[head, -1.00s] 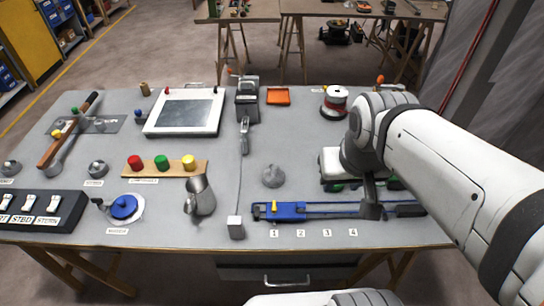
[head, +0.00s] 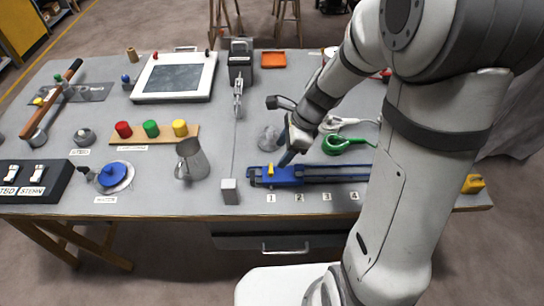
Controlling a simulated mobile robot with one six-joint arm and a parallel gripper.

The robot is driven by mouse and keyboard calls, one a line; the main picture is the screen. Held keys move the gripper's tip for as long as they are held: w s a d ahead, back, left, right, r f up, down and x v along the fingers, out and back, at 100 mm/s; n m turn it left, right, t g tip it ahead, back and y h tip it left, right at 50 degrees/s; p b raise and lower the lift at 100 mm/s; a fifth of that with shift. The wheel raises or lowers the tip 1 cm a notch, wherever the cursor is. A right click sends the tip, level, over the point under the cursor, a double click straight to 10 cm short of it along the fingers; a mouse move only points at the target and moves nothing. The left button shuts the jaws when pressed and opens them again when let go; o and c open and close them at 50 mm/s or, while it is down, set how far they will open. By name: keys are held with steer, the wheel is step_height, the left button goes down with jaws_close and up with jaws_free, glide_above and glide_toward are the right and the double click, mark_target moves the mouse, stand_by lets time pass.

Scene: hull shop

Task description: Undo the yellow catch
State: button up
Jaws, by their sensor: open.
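A small upright yellow catch (head: 271,169) stands at the left end of the blue slide rail (head: 320,174), which lies along the table's front above the number labels. My gripper (head: 287,158) points down just to the right of the catch and slightly behind it, over the blue rail. Its fingers are small and dark here, and I see nothing held in them. It looks apart from the catch, though the exact gap cannot be told. My arm hides the right part of the rail.
A grey block (head: 230,191) with a cord stands left of the rail. A metal jug (head: 191,159) is further left. A yellow object (head: 473,184) sits at the right edge.

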mark_target(271, 168)
steer(key=b+x, duration=0.1)
steer(key=x, duration=0.6)
steer(key=shift+a+f, duration=0.1)
steer(key=shift+f, duration=0.1)
steer(key=c, duration=1)
